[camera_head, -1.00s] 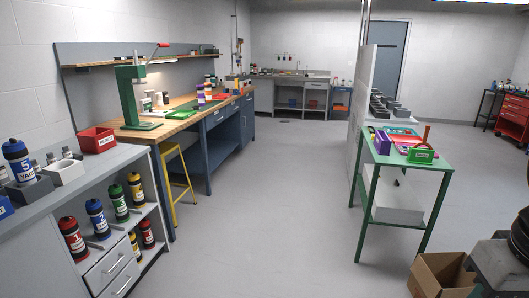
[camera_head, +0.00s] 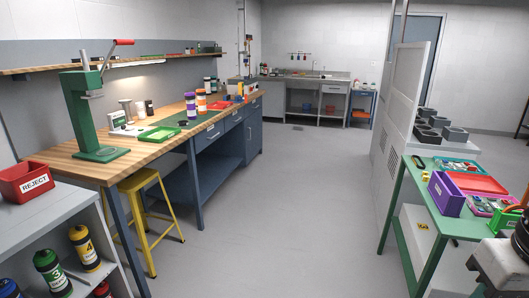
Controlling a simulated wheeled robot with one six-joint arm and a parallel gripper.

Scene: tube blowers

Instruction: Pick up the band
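I cannot make out for sure which thing is the band. An orange-brown curved piece (camera_head: 523,198) shows at the right edge of the picture, by a green bin (camera_head: 509,222) on the green-framed table (camera_head: 409,202). It is partly cut off, and I cannot tell if it is a closed loop. A small yellow thing (camera_head: 425,176) and a small dark thing lie at the table's left side, too small to name. Part of my arm shows at the lower right corner; my gripper's fingers are not in view.
A purple bin (camera_head: 446,193), a red tray (camera_head: 479,184) and a tray of mixed parts stand on that table. A wooden workbench (camera_head: 65,165) with a green press and a yellow stool (camera_head: 150,220) lines the left. The grey floor (camera_head: 280,220) between is clear.

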